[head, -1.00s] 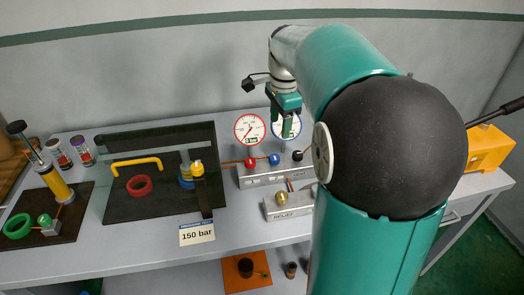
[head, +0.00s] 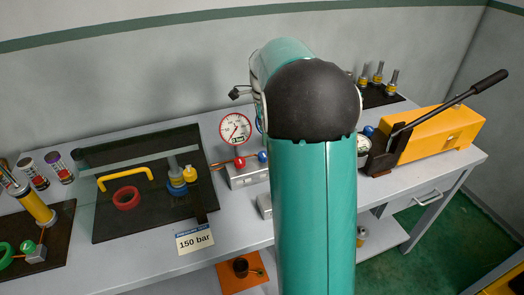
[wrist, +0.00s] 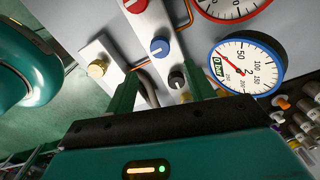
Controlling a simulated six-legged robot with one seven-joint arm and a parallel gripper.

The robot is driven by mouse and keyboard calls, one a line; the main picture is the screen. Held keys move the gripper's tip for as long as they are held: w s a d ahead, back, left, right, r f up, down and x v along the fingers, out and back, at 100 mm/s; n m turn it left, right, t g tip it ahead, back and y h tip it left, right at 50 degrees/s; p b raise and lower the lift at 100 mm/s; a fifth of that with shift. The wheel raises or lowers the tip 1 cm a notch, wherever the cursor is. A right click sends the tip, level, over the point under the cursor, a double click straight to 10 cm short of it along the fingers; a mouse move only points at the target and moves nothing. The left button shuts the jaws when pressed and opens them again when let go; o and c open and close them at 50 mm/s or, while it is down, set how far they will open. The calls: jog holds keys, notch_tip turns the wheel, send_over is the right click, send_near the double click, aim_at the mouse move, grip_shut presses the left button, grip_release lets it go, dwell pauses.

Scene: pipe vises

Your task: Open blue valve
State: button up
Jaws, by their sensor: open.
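The blue valve knob (head: 262,156) sits on the grey manifold block (head: 243,176), right of the red knob (head: 239,162) in the head view. In the wrist view, the blue knob (wrist: 160,47) lies between the red knob (wrist: 135,6) and a black knob (wrist: 177,80). My gripper (wrist: 160,76) is open and empty. Its two green fingers point toward the manifold, with the black knob showing between them and the blue knob just beyond. I cannot tell how far above the knobs the fingers are. In the head view my arm hides the gripper.
A red-rimmed gauge (head: 236,128) stands behind the manifold. A blue-rimmed gauge (wrist: 247,65) is near my right finger in the wrist view.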

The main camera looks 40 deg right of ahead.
aim_at(263, 154)
notch_tip(263, 154, down, 9)
jog(key=shift+w+a+r, duration=0.1)
jog(key=shift+r, duration=0.05)
jog(key=shift+c, duration=0.2)
jog(key=c, duration=0.9)
